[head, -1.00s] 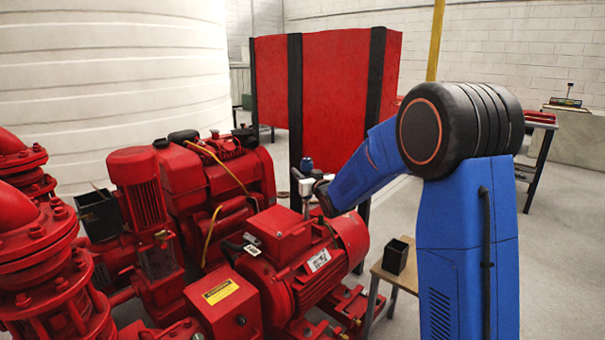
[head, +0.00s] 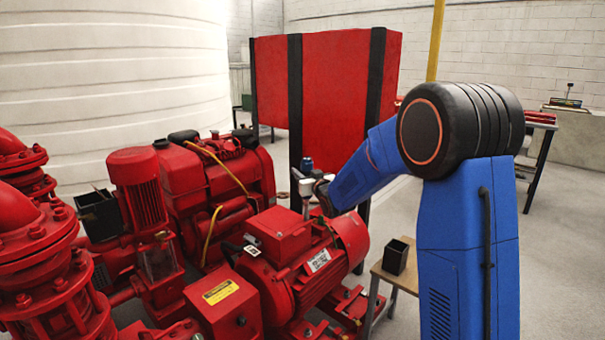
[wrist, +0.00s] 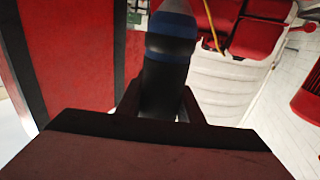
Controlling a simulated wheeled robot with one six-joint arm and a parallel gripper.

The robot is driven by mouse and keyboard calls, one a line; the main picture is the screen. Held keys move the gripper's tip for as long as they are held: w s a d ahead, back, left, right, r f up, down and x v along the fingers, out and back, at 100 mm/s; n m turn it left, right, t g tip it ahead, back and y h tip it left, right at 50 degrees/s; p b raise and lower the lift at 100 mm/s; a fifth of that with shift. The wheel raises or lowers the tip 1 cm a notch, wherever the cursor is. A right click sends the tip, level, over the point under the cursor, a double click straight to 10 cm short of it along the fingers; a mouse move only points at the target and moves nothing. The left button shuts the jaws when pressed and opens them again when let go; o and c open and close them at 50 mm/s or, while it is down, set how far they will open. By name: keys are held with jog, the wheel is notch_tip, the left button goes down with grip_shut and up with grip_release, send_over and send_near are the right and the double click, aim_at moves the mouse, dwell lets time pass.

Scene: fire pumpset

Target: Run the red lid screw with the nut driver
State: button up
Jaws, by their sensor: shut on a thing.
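The nut driver (head: 307,163) stands upright in my gripper (head: 308,185), with its blue handle end above the jaws and a thin grey shaft below. My gripper is shut on its handle. In the wrist view, the black and blue handle (wrist: 168,62) sits between the two dark fingers of my gripper (wrist: 160,105). The shaft comes down at the far right corner of the red lid (head: 275,230) on top of the red motor. The screw is too small or hidden to see, so I cannot tell whether the tip touches it.
Red pump pipes (head: 45,265) and a red engine (head: 225,175) stand to the left. An open black box (head: 395,257) sits on a small wooden stand at the right of the motor. A red panel (head: 335,90) stands behind.

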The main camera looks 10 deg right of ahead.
jog(key=shift+f, duration=0.1)
notch_tip(320, 180, up, 6)
dwell(1.1)
